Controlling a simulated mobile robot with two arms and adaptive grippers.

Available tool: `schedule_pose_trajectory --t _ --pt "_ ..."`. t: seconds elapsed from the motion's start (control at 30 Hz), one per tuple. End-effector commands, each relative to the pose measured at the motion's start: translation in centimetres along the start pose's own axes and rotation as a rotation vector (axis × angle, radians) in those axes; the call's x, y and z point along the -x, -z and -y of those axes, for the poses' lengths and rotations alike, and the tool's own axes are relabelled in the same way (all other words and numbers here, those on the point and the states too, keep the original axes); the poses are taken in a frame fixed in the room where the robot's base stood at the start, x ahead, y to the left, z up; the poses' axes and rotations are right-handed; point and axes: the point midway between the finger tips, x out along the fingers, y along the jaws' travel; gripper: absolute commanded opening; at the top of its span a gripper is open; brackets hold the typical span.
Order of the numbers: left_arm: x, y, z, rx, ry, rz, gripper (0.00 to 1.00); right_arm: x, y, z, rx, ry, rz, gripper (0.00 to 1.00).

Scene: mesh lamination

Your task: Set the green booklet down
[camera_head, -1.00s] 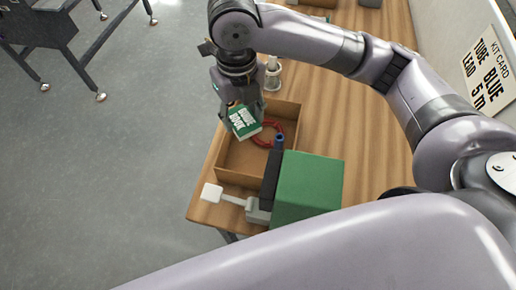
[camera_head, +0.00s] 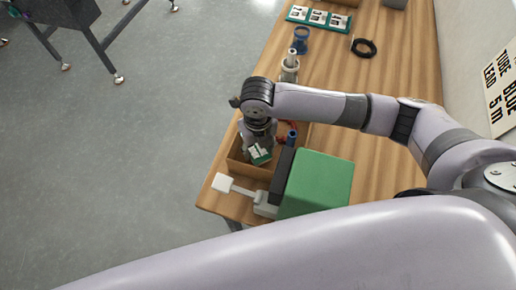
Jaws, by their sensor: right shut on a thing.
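The green booklet (camera_head: 261,158) with white lettering is held by my right gripper (camera_head: 258,146), which is shut on it. The booklet is at or just inside the near part of the cardboard box (camera_head: 236,165); I cannot tell whether it touches the bottom. The box stands at the table's left edge. A red coil (camera_head: 290,125) shows in part behind the arm, at the box's right side. My left gripper is not in view; a large pale arm link of mine crosses the bottom.
A green block-like machine (camera_head: 318,182) with a dark bar and a white-ended lever (camera_head: 223,183) stands right of and below the box. A pale cylinder (camera_head: 290,68), blue spool (camera_head: 300,40), black coil (camera_head: 364,47) and card strip (camera_head: 319,17) lie farther back on the wooden table (camera_head: 400,60).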

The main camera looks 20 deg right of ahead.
Motion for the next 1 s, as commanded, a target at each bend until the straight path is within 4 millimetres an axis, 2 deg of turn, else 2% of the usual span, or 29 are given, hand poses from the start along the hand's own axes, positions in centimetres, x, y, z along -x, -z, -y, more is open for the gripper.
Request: schedule_pose_trajectory --t 0.13,0.47,0.5,0.8,1.0 --pt "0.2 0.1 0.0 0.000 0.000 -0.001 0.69 -1.8 0.1 0.0 0.000 0.001 -0.002 0.17" --pt "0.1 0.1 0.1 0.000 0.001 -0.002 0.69 -2.2 0.0 0.0 0.000 0.001 0.000 0.17" --pt "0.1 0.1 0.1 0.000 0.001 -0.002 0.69 -2.3 0.0 0.0 0.000 0.001 0.000 0.46" --pt "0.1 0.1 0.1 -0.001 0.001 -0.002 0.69 -2.2 0.0 0.0 0.000 0.001 0.000 0.65" --pt "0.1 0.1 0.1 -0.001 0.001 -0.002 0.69 -2.2 0.0 0.0 0.000 0.001 0.000 0.65"
